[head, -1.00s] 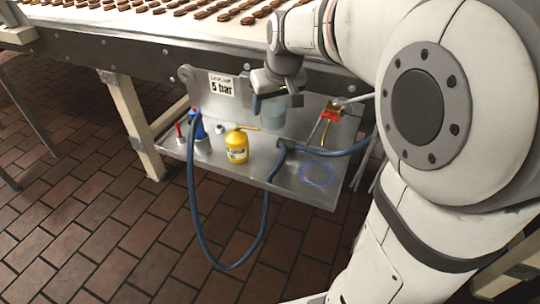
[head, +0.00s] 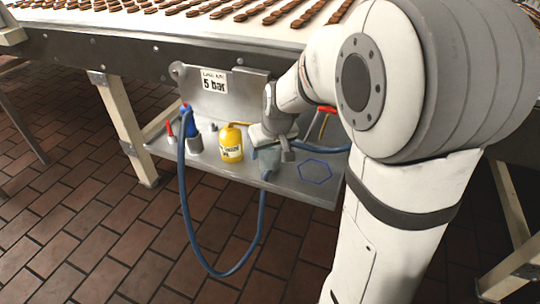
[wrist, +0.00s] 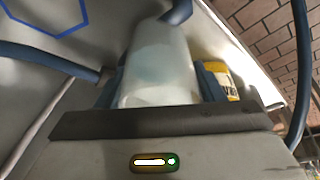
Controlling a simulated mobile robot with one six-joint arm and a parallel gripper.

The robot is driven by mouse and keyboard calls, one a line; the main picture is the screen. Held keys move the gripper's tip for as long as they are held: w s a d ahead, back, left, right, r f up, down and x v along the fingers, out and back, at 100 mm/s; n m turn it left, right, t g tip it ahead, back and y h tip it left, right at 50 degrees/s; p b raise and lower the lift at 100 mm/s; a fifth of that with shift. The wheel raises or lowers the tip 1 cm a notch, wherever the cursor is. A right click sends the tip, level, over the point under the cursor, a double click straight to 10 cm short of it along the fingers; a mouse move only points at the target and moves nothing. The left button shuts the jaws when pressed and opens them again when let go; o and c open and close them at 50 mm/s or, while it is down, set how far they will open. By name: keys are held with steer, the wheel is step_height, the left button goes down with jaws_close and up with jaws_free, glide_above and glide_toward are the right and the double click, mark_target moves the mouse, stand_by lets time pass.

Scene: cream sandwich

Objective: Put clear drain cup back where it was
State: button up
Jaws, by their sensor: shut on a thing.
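The clear drain cup (wrist: 158,65) is a pale, translucent cup held between the blue fingers of my gripper (wrist: 160,88) in the wrist view. In the head view my gripper (head: 273,148) is low over the right half of the metal shelf (head: 262,184), and the cup is mostly hidden by it. A blue hexagon outline (head: 315,172) is marked on the shelf just right of my gripper. It also shows at the upper left of the wrist view (wrist: 78,22), and it is empty. I cannot tell whether the cup touches the shelf.
A yellow bottle (head: 231,143) stands left of my gripper. A blue hose (head: 263,220) hangs over the shelf's front edge. A blue-topped tool (head: 188,122) and a red-tipped item (head: 169,129) stand further left. A "5 bar" sign (head: 214,80) is on the back plate. Red-handled parts (head: 325,115) lie behind, partly hidden.

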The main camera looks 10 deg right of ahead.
steer(key=shift+f, duration=0.55)
steer(key=shift+f, duration=0.1)
steer(key=shift+f, duration=0.15)
steer(key=o, duration=1.1)
